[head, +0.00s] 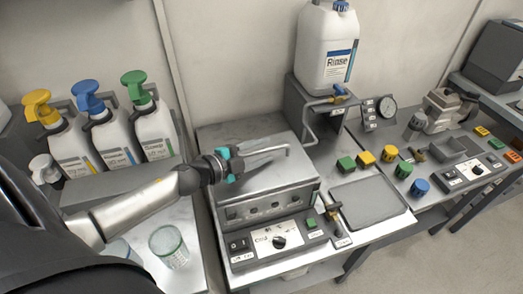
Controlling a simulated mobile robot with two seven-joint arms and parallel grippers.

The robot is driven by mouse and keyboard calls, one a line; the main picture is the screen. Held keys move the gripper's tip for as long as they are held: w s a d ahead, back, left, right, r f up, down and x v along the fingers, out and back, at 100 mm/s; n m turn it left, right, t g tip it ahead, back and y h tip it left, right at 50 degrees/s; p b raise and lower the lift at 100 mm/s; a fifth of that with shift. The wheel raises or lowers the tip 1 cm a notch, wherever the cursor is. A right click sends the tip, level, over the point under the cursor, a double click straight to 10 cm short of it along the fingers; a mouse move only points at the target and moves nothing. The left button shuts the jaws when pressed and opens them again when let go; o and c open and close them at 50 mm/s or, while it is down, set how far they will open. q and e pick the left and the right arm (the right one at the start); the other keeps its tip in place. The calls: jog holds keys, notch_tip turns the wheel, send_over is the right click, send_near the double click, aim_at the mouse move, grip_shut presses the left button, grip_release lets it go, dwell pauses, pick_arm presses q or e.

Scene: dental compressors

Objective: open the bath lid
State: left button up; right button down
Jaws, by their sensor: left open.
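The bath (268,208) is a grey metal box in the middle of the head view, with a control panel of switches, a dial and a green button at its front. Its flat metal lid (290,172) appears to lie shut on top. A thin bent metal bar (265,151) shows over the lid, probably its handle. My left gripper (231,166), with teal fingertips, is open at the lid's left side, close to the bar's left end. I cannot tell whether it touches the bar. The gripper and wrist hide part of the lid's left edge. My right gripper is not in view.
Soap pump bottles (110,137) stand in a rack at the left. A glass beaker (169,246) stands at the front left. A white Rinse canister (327,48) stands on a grey stand behind right. A grey tray (368,200) and several coloured blocks and jars lie to the right.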

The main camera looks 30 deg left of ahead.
pick_arm(q)
grip_shut()
dwell(1.3)
